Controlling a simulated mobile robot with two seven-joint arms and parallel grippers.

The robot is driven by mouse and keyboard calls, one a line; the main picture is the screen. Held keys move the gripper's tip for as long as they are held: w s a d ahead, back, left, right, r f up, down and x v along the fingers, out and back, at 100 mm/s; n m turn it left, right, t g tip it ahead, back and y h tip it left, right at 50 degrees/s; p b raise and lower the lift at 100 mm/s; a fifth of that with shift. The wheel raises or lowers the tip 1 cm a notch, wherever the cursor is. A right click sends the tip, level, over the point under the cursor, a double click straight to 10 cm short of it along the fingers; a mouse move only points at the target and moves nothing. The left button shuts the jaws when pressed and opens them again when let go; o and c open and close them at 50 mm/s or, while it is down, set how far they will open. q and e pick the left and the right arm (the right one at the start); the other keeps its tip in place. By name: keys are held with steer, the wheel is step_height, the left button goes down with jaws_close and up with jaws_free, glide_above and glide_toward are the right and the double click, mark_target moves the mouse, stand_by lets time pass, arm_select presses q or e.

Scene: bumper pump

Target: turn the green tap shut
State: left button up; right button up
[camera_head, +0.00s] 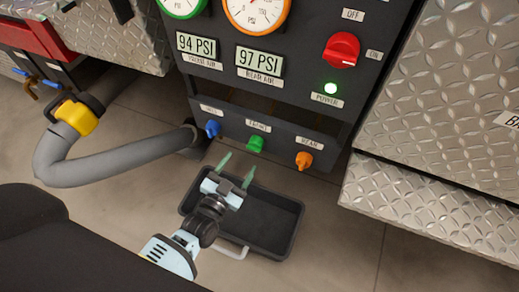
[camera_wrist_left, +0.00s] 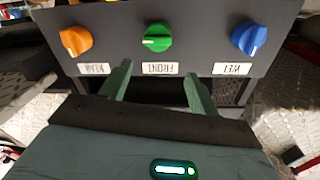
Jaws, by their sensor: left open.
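The green tap (camera_head: 255,144) is on the lower black panel, in the middle under the FRONT label. In the left wrist view the green tap (camera_wrist_left: 157,37) shows as a round knob with a grip bar lying across the picture; the labels are upside down there. My left gripper (camera_head: 237,166) is open and empty, below and in front of the green tap. Its two green fingers also show in the left wrist view (camera_wrist_left: 158,80), one to each side of the tap and apart from it. My right gripper is in neither view.
A blue tap (camera_head: 212,128) and an orange tap (camera_head: 304,160) flank the green one. A black tray (camera_head: 285,222) lies under the panel. A grey hose (camera_head: 130,165) curves at left.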

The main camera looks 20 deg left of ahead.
mark_target(252, 150)
arm_select(q)
steer(key=w+f+b, duration=0.1)
steer(key=w, duration=0.1)
steer(key=w+b, duration=0.1)
steer(key=w, duration=0.2)
steer(key=w+d+f+b, duration=0.1)
steer(key=w+b, duration=0.1)
steer(key=w, duration=0.1)
steer(key=shift+w+f, duration=0.1)
steer(key=shift+f, duration=0.2)
steer(key=shift+w, duration=0.15)
steer(key=shift+c, duration=0.2)
steer(key=shift+c, duration=1.3)
steer(key=c, duration=0.6)
steer(key=shift+a, duration=0.1)
